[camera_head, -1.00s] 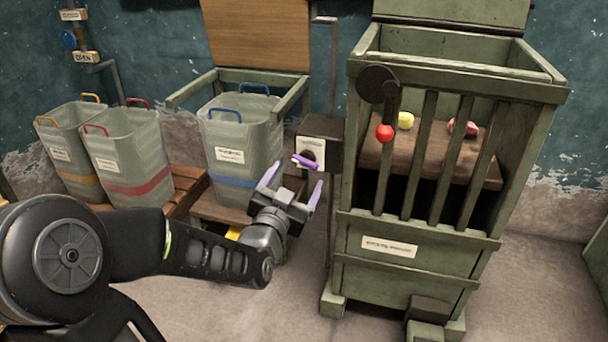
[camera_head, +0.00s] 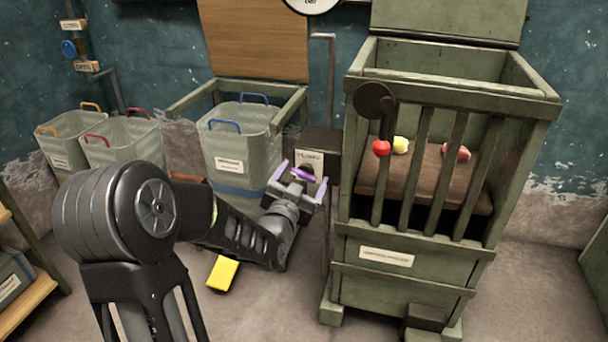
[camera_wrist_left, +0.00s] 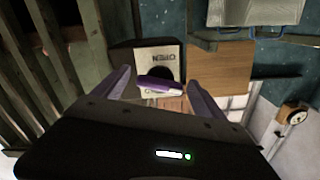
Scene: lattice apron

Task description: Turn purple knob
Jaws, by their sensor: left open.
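The purple knob (camera_head: 303,174) is a short bar on a white-labelled plate (camera_head: 310,160) fixed to a dark box beside the green slatted crate. My left gripper (camera_head: 301,184) is open, right in front of the knob. In the left wrist view the knob (camera_wrist_left: 160,84) lies crosswise between the two open fingers (camera_wrist_left: 160,90), apart from both. How far the knob sits in depth from the fingertips is hard to tell. My right gripper is not in view.
The green slatted crate (camera_head: 385,229) stands close right of the knob. A clear bin with blue handles (camera_head: 228,140) stands behind on the left. A yellow block (camera_head: 222,273) lies on the floor.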

